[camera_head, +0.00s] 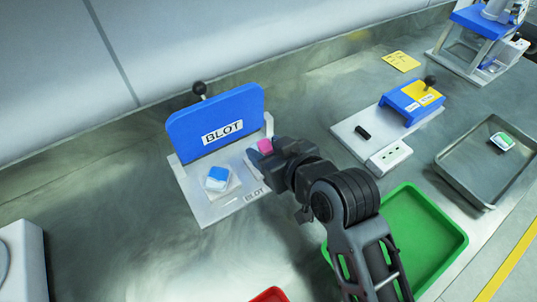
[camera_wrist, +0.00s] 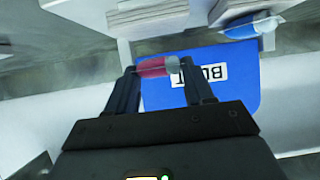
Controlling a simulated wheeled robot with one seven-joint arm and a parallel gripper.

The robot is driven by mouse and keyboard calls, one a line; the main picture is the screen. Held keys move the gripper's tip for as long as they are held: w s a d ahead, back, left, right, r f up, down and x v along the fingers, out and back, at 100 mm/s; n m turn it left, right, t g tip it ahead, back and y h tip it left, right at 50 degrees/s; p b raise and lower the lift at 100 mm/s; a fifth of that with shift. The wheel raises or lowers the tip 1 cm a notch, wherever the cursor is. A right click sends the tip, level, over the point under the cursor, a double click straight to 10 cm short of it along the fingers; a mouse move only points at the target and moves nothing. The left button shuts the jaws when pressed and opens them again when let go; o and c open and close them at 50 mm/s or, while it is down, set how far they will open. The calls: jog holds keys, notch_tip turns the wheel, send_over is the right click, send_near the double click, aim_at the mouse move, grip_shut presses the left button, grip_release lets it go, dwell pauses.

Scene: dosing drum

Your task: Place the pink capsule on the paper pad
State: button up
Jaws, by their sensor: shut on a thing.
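The pink capsule (camera_head: 265,146) is held sideways between the fingertips of my gripper (camera_head: 262,150). In the wrist view, the capsule (camera_wrist: 152,67) has a pink body and a greyish end, between both fingers of my gripper (camera_wrist: 158,68). A bare stacked white paper pad (camera_wrist: 148,16) is at the top of the wrist view, apart from the capsule. In the head view my gripper mostly hides that pad. A second pad (camera_wrist: 268,40) carries a blue and white piece (camera_wrist: 240,30), which also shows in the head view (camera_head: 217,175).
The blue BLOT panel (camera_head: 215,122) with a black knob stands behind the pads on a white base (camera_head: 205,212). A green tray (camera_head: 450,225), a metal tray (camera_head: 465,190) and a blue-yellow device (camera_head: 410,103) are to the right. A red container (camera_head: 270,295) is at the bottom edge.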

jog(key=shift+f, duration=1.3)
jog(key=shift+f, duration=0.2)
jog(key=o, duration=1.3)
jog(key=shift+r, duration=0.25)
jog(key=v, duration=1.2)
jog(key=shift+b, duration=0.35)
